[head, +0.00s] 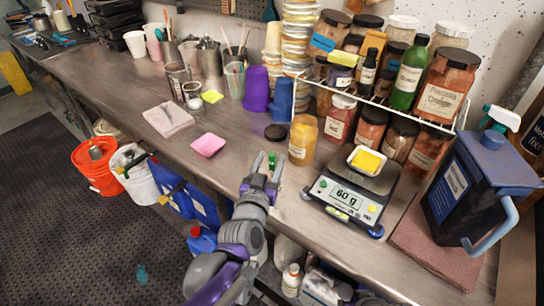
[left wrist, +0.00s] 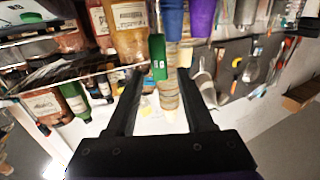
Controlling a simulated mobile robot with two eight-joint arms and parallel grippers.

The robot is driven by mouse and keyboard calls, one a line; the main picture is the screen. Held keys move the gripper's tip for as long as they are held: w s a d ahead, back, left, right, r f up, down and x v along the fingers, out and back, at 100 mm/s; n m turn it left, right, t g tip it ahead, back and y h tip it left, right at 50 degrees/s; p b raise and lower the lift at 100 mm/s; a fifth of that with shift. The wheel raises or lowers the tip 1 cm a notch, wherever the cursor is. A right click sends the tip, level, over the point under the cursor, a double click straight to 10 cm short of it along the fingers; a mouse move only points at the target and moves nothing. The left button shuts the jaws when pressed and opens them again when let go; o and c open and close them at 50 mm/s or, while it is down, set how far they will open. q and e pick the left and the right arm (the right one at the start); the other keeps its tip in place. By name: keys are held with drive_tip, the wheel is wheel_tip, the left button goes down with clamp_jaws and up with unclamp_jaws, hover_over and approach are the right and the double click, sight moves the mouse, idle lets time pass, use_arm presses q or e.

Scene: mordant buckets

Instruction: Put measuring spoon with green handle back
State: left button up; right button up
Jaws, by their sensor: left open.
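A small green handle (head: 272,160) shows at the tips of my left gripper (head: 262,180), over the front part of the bench and near the yellow-orange jar (head: 303,140). In the left wrist view the green handle (left wrist: 158,57) lies between the two spread fingertips of my left gripper (left wrist: 160,75), closer to the left finger. The jaws are open, and I cannot tell whether a finger touches the handle. The spoon's bowl is not clearly seen. My right gripper is not in view.
A scale (head: 350,195) reading 60 g holds a tray of yellow powder (head: 367,161). A wire shelf (head: 385,103) with jars stands behind. A blue jug (head: 470,190) is at right. A pink pad (head: 208,145) lies left on clear bench. Buckets (head: 95,165) stand below.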

use_arm(q)
drive_tip(key=v, duration=1)
drive_tip(key=s+a+f+n+g+y, duration=0.35)
drive_tip(key=s+a+f+g, duration=0.95)
drive_tip(key=s+f, duration=0.5)
wheel_tip(320, 180, up, 8)
drive_tip(key=t+p, duration=0.1)
drive_tip(key=p, duration=0.6)
drive_tip(key=shift+w+a+r+m+y, duration=0.2)
drive_tip(key=shift+a+m+y, duration=0.25)
